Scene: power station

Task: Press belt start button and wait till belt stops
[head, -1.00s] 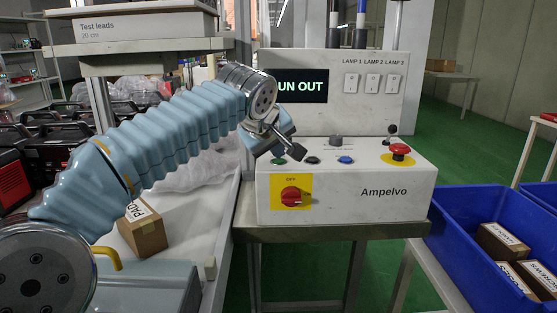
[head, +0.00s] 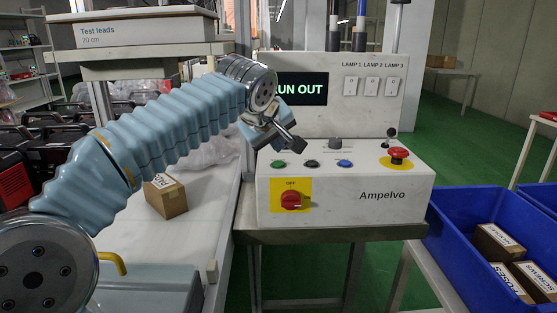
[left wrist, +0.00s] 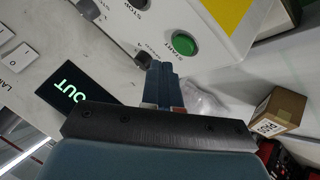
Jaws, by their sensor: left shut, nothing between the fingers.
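The white control box labelled Ampelvo (head: 385,211) carries a green button (head: 278,164), a black button (head: 311,163) and a blue button (head: 345,163) on its top. In the left wrist view the green button (left wrist: 184,45) bears the label START. My left gripper (head: 297,147) is shut and empty, a little above the green button and apart from it; its fingertips (left wrist: 162,76) show in the left wrist view. A cardboard box (head: 166,197) lies on the white belt (head: 140,243). My right gripper is not in view.
A display (head: 308,88) reads "UN OUT", its left part hidden by my arm. A red mushroom button (head: 398,154) and a red rotary switch (head: 291,200) marked OFF are on the control box. A blue crate (head: 456,243) with several boxes stands at right.

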